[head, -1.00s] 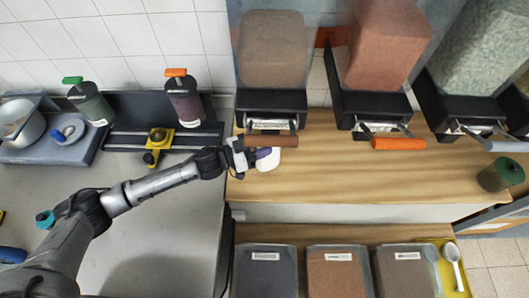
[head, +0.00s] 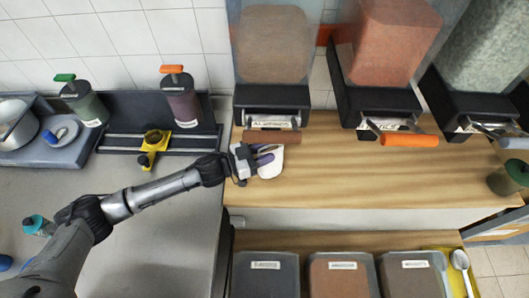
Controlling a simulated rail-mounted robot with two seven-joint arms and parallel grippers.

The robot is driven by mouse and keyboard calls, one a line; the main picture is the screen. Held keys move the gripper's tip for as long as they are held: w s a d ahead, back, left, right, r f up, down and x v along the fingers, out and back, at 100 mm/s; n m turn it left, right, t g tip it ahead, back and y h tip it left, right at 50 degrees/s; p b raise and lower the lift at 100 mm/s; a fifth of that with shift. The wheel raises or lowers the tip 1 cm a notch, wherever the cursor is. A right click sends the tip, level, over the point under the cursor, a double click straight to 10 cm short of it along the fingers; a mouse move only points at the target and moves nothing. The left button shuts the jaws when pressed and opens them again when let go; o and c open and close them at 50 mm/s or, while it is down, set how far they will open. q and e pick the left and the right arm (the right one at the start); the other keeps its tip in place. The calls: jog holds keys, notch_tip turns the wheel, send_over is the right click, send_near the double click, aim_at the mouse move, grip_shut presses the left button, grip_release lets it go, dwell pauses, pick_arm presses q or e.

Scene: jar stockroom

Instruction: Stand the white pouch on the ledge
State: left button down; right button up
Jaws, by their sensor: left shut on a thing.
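The white pouch (head: 271,168) is small and pale and shows at the end of my left arm, over the left part of the wooden ledge (head: 390,180). My left gripper (head: 263,156) is shut on the pouch, with its dark fingers across it. The pouch is just below the brown handle of the left dispenser in the picture. The fingers hide part of the pouch, and I cannot tell whether its base touches the ledge. My right gripper is not in view.
Dispensers with a brown handle (head: 272,137), an orange handle (head: 408,140) and a grey handle overhang the ledge's back. A green jar (head: 508,178) stands at its right end. Several lidded bins sit below. The ledge's middle is clear. A yellow holder (head: 152,150) is left.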

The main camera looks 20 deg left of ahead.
pick_arm(q)
jog(key=shift+f, duration=0.15)
jog(key=c, duration=0.8)
grip_release()
jog(key=shift+o, duration=0.2)
jog(key=shift+s+a, duration=0.2)
jog(key=shift+s, duration=0.05)
jog(key=p+v, duration=0.2)
jog(key=v, duration=0.9)
jog(key=shift+s, duration=0.15)
jog(key=shift+a, duration=0.1)
